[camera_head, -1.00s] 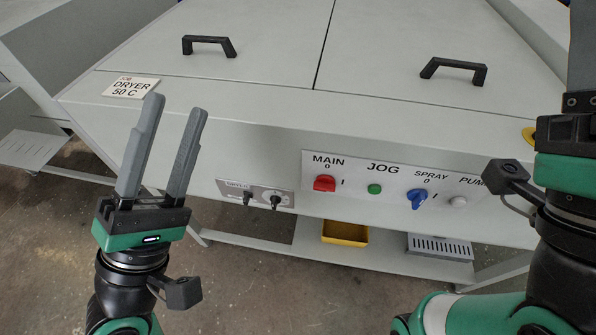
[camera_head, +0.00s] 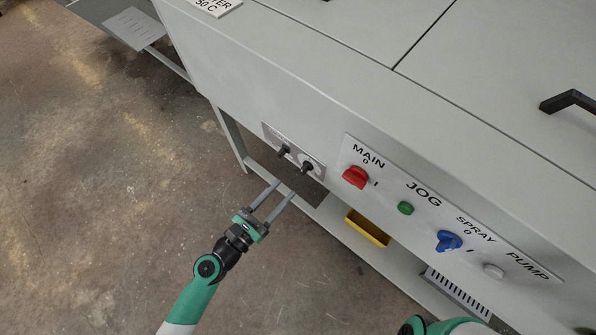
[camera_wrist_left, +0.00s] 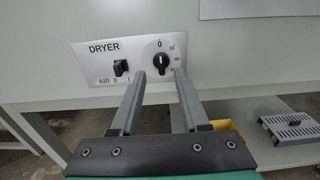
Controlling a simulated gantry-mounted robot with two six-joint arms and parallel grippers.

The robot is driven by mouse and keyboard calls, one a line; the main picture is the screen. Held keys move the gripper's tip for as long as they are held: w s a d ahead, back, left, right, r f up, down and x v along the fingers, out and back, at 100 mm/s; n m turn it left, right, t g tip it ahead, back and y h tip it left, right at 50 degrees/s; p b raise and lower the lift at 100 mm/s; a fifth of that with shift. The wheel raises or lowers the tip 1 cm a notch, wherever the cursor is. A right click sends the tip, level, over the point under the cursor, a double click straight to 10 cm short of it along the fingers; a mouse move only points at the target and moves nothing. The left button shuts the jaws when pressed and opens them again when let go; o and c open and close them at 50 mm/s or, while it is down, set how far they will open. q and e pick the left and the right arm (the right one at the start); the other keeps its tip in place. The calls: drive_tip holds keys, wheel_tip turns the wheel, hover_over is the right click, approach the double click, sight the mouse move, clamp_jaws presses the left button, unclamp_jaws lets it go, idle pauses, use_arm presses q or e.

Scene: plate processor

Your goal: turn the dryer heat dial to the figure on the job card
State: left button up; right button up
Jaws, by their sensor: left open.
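The dryer panel (camera_head: 271,133) is on the machine's front and carries an air switch (camera_head: 284,151) and the black heat dial (camera_head: 306,168). In the left wrist view the dial (camera_wrist_left: 161,62) appears to point up at 0, with figures too small to read along its right side. The job card (camera_head: 217,4) is cut off at the top edge; "50 C" is legible. My left gripper (camera_head: 286,188) is open and empty, in front of and below the panel. In the wrist view its fingertips (camera_wrist_left: 159,74) appear either side of the dial; contact cannot be told.
Right of the dryer panel a white panel (camera_head: 386,200) carries a red MAIN knob (camera_head: 355,177), a green JOG button (camera_head: 405,208), a blue SPRAY knob (camera_head: 448,241) and a PUMP button (camera_head: 493,271). A yellow bin (camera_head: 368,228) sits on the lower shelf. Floor on the left is clear.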

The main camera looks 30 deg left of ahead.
sight(302, 170)
use_arm(q)
drive_tip(key=x, duration=0.7)
clamp_jaws()
